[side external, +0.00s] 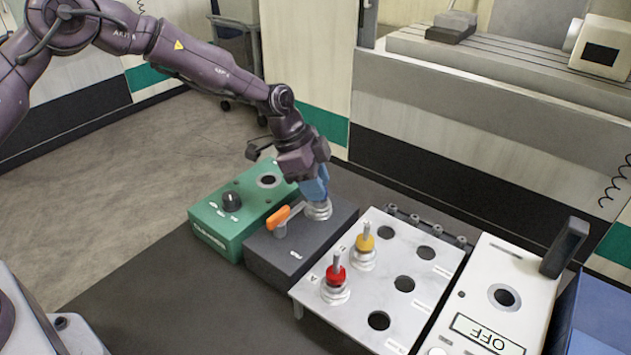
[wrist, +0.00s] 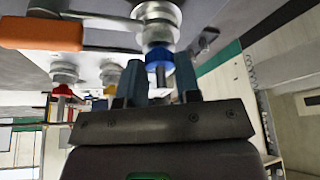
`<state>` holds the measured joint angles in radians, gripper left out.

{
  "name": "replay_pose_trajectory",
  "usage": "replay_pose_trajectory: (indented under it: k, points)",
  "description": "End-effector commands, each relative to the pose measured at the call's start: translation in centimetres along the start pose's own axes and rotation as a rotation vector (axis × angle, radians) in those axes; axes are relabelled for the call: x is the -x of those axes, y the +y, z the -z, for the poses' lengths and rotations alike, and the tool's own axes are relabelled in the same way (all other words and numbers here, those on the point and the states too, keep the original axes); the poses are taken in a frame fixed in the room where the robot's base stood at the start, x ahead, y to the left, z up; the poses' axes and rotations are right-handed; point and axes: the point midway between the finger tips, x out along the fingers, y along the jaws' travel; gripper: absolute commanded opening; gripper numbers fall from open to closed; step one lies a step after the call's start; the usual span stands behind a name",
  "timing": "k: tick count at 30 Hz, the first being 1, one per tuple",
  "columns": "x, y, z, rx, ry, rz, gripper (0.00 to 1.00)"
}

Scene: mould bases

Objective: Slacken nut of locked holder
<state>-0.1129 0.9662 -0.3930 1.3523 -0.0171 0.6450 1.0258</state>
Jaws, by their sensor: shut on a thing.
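A silver tool holder (side external: 318,211) stands in the dark grey block (side external: 298,252). In the wrist view the holder (wrist: 157,18) has a blue nut (wrist: 158,56) with a thin metal shank. My gripper (side external: 317,194) points down over the holder, and its blue fingers (wrist: 159,82) are shut on the blue nut from both sides. The fingers hide the nut in the side view. An orange-handled lever (side external: 277,216) is on the same block, its metal bar reaching toward the holder; the orange handle (wrist: 40,33) also shows in the wrist view.
A white rack (side external: 345,300) on the right has several empty holes and holds a red-nut holder (side external: 335,276) and a yellow-nut holder (side external: 365,240). A green box (side external: 225,225) with a black knob adjoins the block on the left. A white device (side external: 485,310) reads OFF.

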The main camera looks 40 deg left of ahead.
Motion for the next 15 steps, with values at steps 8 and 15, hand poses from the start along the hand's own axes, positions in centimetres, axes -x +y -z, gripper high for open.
replay_pose_trajectory:
  k: [8, 15]
  points:
    - [0.06, 0.01, 0.00, 0.039, 0.000, 0.018, 0.07]
    - [0.06, 0.19, 0.06, 0.168, -0.001, 0.072, 0.07]
